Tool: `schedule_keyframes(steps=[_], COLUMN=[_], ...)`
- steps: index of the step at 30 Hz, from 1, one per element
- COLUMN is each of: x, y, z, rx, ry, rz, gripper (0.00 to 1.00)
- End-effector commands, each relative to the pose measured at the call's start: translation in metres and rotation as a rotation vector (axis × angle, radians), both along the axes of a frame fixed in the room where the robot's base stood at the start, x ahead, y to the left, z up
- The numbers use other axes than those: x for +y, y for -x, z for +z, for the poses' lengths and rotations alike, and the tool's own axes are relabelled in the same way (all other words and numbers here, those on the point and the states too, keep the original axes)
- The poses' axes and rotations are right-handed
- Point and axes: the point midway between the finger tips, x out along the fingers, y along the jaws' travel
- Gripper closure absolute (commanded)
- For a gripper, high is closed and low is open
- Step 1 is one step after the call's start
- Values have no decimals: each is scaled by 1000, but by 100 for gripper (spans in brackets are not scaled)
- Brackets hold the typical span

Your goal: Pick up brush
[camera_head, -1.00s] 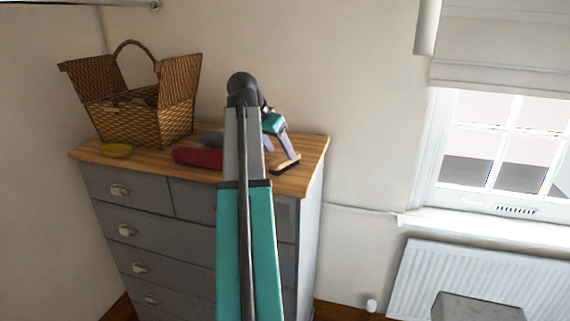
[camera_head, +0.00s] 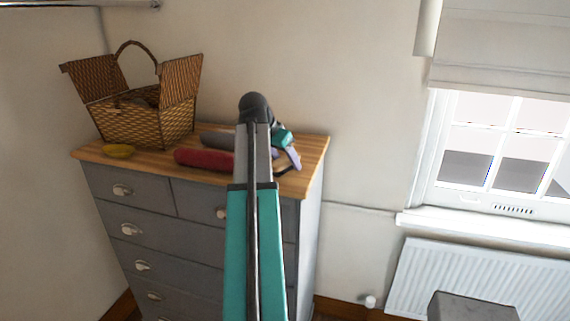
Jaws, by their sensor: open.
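The brush (camera_head: 281,171) lies on the wooden top of the grey dresser, near its front right. Only a small dark and tan part of it shows, and my arm and gripper hide the rest. My gripper (camera_head: 287,167) is open, with pale purple fingers pointing down at the brush. The fingertips are at or just above it; I cannot tell whether they touch it or stand on both sides of it.
A red rolled item (camera_head: 203,160) and a dark grey item (camera_head: 217,140) lie left of my arm. The dresser top (camera_head: 314,150) is bare at the right. A window and radiator are at right.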

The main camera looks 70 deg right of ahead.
Motion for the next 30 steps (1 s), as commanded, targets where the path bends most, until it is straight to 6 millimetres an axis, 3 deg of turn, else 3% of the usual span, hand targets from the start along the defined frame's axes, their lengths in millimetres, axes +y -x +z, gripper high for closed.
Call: schedule_keyframes(steps=[14, 23, 30], x=[0, 0, 0], y=[0, 1, 1], z=[0, 0, 1], rx=[-1, 0, 0], ry=[0, 0, 0], rz=[-1, -1, -1], gripper=[42, 93, 93])
